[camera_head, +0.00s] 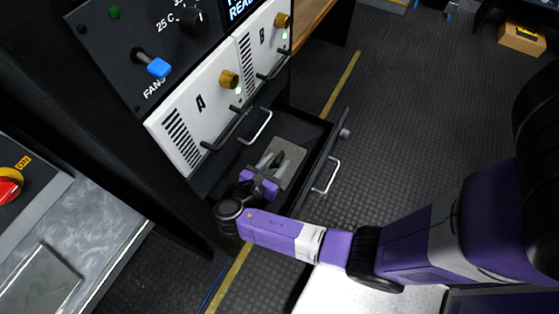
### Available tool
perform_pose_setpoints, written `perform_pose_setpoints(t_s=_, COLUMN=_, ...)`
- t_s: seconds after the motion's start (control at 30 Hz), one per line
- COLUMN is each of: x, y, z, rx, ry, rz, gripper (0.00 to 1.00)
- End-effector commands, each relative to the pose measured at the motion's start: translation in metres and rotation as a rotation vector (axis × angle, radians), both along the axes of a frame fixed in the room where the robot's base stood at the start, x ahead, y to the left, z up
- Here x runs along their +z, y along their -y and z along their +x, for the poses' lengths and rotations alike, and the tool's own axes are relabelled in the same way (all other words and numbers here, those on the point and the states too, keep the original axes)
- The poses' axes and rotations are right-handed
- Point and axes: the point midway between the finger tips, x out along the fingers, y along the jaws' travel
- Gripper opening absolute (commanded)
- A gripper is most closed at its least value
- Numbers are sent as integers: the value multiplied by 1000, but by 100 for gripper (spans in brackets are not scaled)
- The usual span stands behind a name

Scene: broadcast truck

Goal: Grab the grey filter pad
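The grey filter pad (291,154) is a flat, speckled grey piece lying in the open drawer (329,147) below the white panels. My gripper (271,159) reaches into the drawer from the near side, with its fingertips over the left part of the pad. The fingers and the purple gripper body hide part of the pad. The fingertips are small and dark here, so I cannot tell whether they touch the pad or how far apart they are.
The drawer front with its handle (333,176) stands out over the dark floor. White units A (196,118) and B (264,45) with bar handles rise above the drawer. A blue-tipped FANS switch (157,67) is above. A metal counter (85,225) is at left.

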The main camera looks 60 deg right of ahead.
Motion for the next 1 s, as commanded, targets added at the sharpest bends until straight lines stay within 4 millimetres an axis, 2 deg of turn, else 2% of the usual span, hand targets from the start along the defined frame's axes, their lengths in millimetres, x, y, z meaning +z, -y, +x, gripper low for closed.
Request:
perform_pose_setpoints(t_s=0.1, x=0, y=0, z=0, rx=0, ry=0, rz=0, gripper=38)
perform_pose_setpoints(t_s=0.3, x=0, y=0, z=0, rx=0, ry=0, rz=0, gripper=0)
perform_pose_setpoints(t_s=0.77, x=4, y=0, z=0, rx=0, ry=1, rz=0, gripper=0)
perform_pose_setpoints(t_s=0.87, x=12, y=0, z=0, rx=-1, ry=2, rz=0, gripper=0)
perform_pose_setpoints(t_s=1.0, x=34, y=-1, z=1, rx=0, ry=4, rz=0, gripper=0)
